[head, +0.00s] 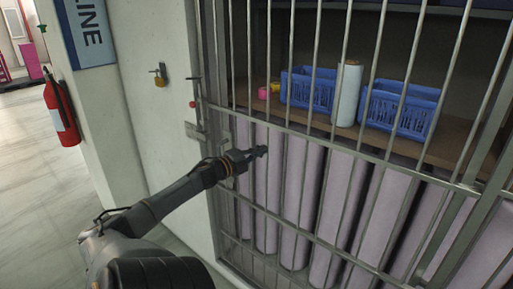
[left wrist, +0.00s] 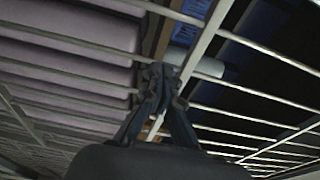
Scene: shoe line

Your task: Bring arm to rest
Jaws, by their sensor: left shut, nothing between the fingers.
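My left arm reaches in from the lower left in the head view. Its gripper (head: 258,152) is shut and empty, in front of the metal bar gate (head: 262,120) near the gate's latch side. I cannot tell whether the fingertips touch a bar. In the left wrist view the closed fingers of the gripper (left wrist: 158,78) point toward the bars (left wrist: 262,45). My right gripper is in neither view.
Behind the bars a shelf (head: 445,152) holds two blue baskets (head: 310,92), a white roll (head: 347,95) and small pink and yellow cups. Pale purple rolls (head: 300,190) stand below. A padlock (head: 160,80) hangs on the wall. A red extinguisher (head: 62,112) is left; floor there is clear.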

